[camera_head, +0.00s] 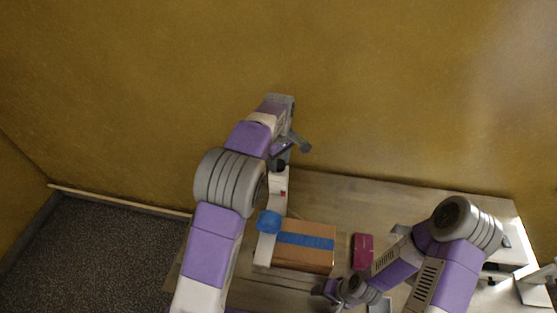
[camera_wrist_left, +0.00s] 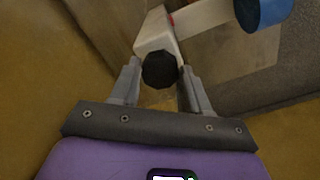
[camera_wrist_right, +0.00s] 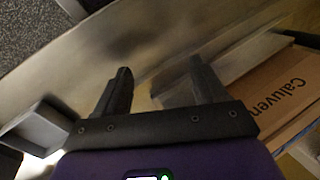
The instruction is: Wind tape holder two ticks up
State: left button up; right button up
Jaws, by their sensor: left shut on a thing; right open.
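The tape holder (camera_head: 278,204) is a white post and arm beside a cardboard box (camera_head: 312,258). A roll of blue tape (camera_head: 269,221) sits on its arm, and it shows at the top right of the left wrist view (camera_wrist_left: 262,12). A black faceted knob (camera_wrist_left: 159,71) is at the post's end. My left gripper (camera_wrist_left: 159,77) has its fingers on both sides of the knob and is shut on it. In the head view the knob is partly hidden by the gripper. My right gripper (camera_wrist_right: 160,75) is open and empty, low over the table near the box.
The box carries a blue tape strip (camera_head: 306,239). A magenta item (camera_head: 362,250) lies right of the box. White equipment (camera_head: 508,255) stands at the table's right end. A grey tray (camera_wrist_right: 38,127) shows left in the right wrist view. The wall (camera_head: 400,80) is close behind the table.

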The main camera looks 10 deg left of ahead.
aim_at(279, 164)
dwell(0.3)
pick_arm(q)
jog(key=o, duration=1.1)
jog(key=shift+c, duration=0.2)
jog(key=shift+r, duration=0.1)
notch_tip(279, 164, up, 8)
jog(key=shift+f, duration=0.25)
jog(key=shift+f, duration=0.1)
